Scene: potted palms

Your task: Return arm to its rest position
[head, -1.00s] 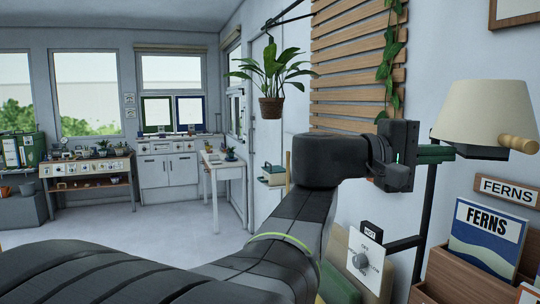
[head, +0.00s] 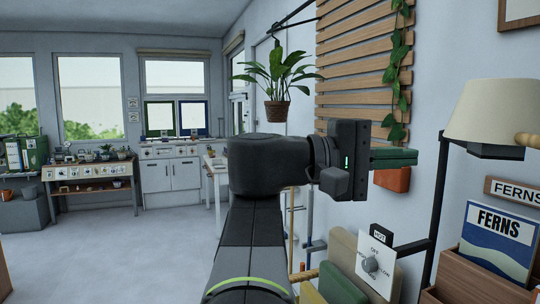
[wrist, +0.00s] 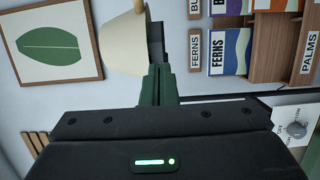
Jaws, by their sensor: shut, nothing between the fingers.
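My gripper (head: 395,158) is at the right of the head view, with its green fingers shut and pointing right. Nothing is between the fingers. My arm rises from the bottom middle and bends right at the wrist. In the wrist view my gripper (wrist: 158,85) shows its green fingers together, in front of the lamp's shade (wrist: 122,42). In the head view the fingertips are left of the lamp (head: 490,112), with a gap between them in the picture.
A dial panel (head: 372,264) and a wooden rack with a FERNS booklet (head: 497,236) stand at the lower right. A hanging potted plant (head: 277,110) is behind my wrist. A wooden slat trellis (head: 345,80) is on the wall. The floor at left is clear.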

